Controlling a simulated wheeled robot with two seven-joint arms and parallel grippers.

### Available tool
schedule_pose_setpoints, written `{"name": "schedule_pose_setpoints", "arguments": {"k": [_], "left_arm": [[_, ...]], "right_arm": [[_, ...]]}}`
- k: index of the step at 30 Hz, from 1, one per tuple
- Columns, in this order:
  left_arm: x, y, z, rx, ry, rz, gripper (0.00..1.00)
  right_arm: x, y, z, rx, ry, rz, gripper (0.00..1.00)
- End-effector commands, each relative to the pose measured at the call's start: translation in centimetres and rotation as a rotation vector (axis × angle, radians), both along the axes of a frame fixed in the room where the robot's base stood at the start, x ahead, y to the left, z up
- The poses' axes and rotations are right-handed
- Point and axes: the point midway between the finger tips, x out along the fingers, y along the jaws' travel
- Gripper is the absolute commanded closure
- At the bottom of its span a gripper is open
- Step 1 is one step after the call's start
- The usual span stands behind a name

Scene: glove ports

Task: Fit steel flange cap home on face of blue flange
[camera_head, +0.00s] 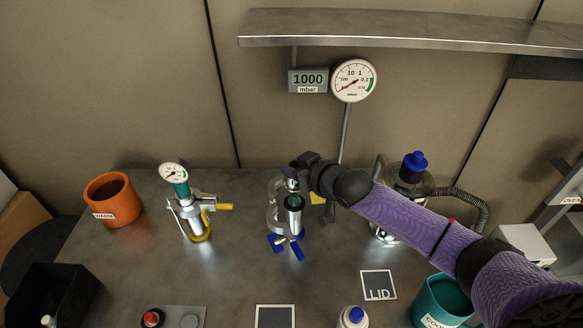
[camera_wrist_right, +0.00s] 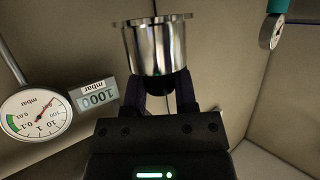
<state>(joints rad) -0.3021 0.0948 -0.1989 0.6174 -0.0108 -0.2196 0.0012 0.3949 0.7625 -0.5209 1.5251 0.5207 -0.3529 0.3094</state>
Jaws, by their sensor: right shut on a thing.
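The steel flange cap (camera_wrist_right: 158,45), a shiny cylinder with a wide rim at its far end, fills the top of the wrist view. My right gripper (camera_wrist_right: 160,88) is shut on its narrow dark end. In the head view my right gripper (camera_head: 293,172) is above the middle apparatus, and the cap is mostly hidden there. Below is an upright steel tube (camera_head: 295,222) with a dark ring at its top and blue parts at its foot. I cannot clearly make out the blue flange's face, nor whether the cap touches anything. My left gripper is not in view.
A steel valve assembly with a gauge (camera_head: 196,218) stands to the left, beside an orange pot (camera_head: 113,199). A blue-capped vessel with a hose (camera_head: 412,178) stands to the right, behind my arm. A shelf (camera_head: 410,32) juts out above. Bare table lies between the left and middle apparatus.

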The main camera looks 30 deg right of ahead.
Motion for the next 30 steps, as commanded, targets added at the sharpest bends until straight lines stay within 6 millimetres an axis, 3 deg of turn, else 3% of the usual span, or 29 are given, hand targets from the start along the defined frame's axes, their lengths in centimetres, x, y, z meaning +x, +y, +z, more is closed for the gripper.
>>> {"name": "schedule_pose_setpoints", "arguments": {"k": [1, 6, 17, 23, 30], "left_arm": [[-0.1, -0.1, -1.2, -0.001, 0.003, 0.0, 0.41], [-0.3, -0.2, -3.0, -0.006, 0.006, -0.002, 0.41], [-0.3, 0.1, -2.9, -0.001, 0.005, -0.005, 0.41], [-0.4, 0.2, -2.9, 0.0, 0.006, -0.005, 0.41], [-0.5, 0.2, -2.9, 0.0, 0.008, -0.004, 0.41]], "right_arm": [[0.0, 0.0, -1.2, 0.0, 0.001, 0.0, 1.0], [0.0, 0.0, -3.0, 0.001, 0.001, 0.0, 1.0], [-0.1, 0.1, -2.7, 0.001, -0.001, 0.003, 1.0], [-1.6, 2.2, -1.8, 0.006, 0.0, 0.062, 1.0], [-6.0, 5.6, 1.3, 0.007, -0.002, 0.258, 1.0]]}}
